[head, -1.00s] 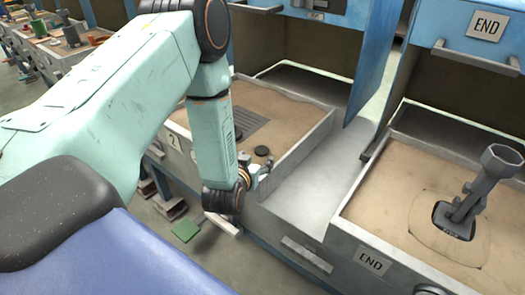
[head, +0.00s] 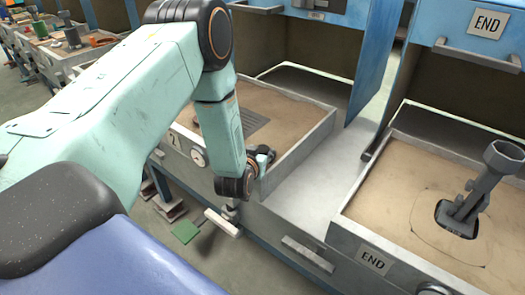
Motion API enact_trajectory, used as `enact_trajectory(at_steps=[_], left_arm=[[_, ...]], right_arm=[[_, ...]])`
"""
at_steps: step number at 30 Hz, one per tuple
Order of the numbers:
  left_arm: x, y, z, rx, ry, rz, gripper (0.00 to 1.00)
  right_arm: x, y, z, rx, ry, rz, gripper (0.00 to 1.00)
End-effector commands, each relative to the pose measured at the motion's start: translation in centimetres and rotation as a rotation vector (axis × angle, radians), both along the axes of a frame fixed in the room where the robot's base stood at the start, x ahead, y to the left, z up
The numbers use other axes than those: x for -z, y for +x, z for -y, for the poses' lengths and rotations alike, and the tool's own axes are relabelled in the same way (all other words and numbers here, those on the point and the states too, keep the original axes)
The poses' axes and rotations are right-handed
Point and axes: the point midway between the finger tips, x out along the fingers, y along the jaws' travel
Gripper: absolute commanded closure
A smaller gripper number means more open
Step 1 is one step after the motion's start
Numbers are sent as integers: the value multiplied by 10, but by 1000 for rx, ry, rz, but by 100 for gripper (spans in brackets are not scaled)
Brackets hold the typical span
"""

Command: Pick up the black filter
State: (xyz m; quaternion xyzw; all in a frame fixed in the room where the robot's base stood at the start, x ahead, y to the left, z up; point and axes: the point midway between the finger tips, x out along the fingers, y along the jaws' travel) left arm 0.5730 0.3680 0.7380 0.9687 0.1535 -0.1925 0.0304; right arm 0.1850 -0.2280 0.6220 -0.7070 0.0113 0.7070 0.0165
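My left gripper (head: 263,156) is low over the front right part of the sand tray (head: 300,150) in the middle of the view. It is small here and partly behind my own wrist. The black filter, a small dark disc, does not show clearly now. The gripper covers the spot on the sand where a dark disc lay. I cannot tell whether the fingers are open or shut, or whether they touch the disc. My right gripper is not in view.
A grey grate (head: 256,121) lies in the sand behind my wrist. A bare grey ledge (head: 312,195) separates this tray from the right sand tray, where a grey funnel-topped part (head: 480,190) stands. A blue cabinet door (head: 367,60) hangs open.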

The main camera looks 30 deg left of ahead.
Motion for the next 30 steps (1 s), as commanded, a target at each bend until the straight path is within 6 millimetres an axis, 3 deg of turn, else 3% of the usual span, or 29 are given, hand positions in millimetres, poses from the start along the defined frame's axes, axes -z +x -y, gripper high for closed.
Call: enact_trajectory(at_steps=[7,16,30], left_arm=[[0,0,0,0,0,0,75],[-5,0,0,0,-1,1,76],[-88,0,0,-1,-1,2,76]], right_arm=[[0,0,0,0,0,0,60],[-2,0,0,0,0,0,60],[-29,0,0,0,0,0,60]])
